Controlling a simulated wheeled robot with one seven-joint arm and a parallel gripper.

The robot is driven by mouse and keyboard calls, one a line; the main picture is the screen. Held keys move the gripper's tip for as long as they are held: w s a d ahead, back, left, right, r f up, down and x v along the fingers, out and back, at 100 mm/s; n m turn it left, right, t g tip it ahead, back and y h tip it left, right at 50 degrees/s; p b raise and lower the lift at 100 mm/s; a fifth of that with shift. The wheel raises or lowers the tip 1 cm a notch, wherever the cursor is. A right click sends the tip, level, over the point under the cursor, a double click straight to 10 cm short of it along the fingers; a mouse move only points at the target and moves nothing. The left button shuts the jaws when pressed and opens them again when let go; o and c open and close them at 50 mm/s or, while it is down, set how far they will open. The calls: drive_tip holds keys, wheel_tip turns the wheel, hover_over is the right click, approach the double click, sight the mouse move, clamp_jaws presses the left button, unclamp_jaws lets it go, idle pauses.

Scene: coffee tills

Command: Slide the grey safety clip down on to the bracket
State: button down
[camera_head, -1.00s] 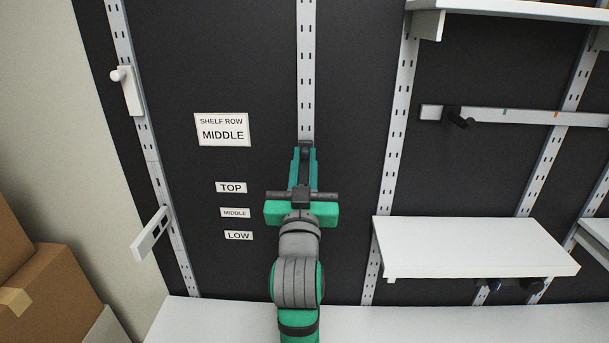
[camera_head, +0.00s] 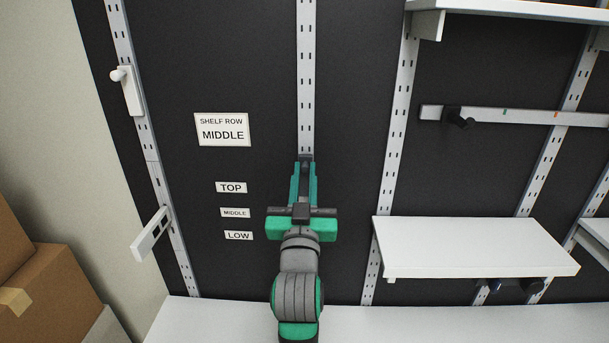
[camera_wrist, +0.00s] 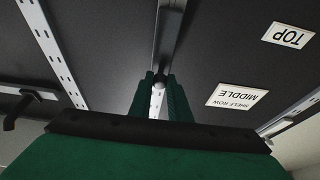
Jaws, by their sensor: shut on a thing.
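My gripper (camera_head: 305,166) is at the middle slotted upright (camera_head: 306,70), its green fingers pointing up the wall. It is shut on a small grey piece (camera_head: 306,158), seemingly the safety clip, which sits against the upright. In the wrist view, a pale round knob (camera_wrist: 158,86) shows between the fingertips. Any bracket on this upright is hidden behind my gripper and arm. On the left upright, a white plate with a knob (camera_head: 131,92) sits high, and a white bracket (camera_head: 151,235) sticks out lower down, well apart from it.
Label cards, including a "SHELF ROW MIDDLE" card (camera_head: 222,129), are on the dark wall left of my gripper. A white shelf (camera_head: 470,246) stands out at right. A white worktop (camera_head: 210,318) lies below. Cardboard boxes (camera_head: 50,290) stand at lower left.

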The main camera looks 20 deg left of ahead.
drive_tip(key=shift+f, duration=2.4)
drive_tip(key=c, duration=1.6)
unclamp_jaws()
drive_tip(key=v, duration=1)
drive_tip(key=shift+s+d+f, duration=0.15)
drive_tip(key=shift+s, duration=0.2)
drive_tip(key=shift+s, duration=0.1)
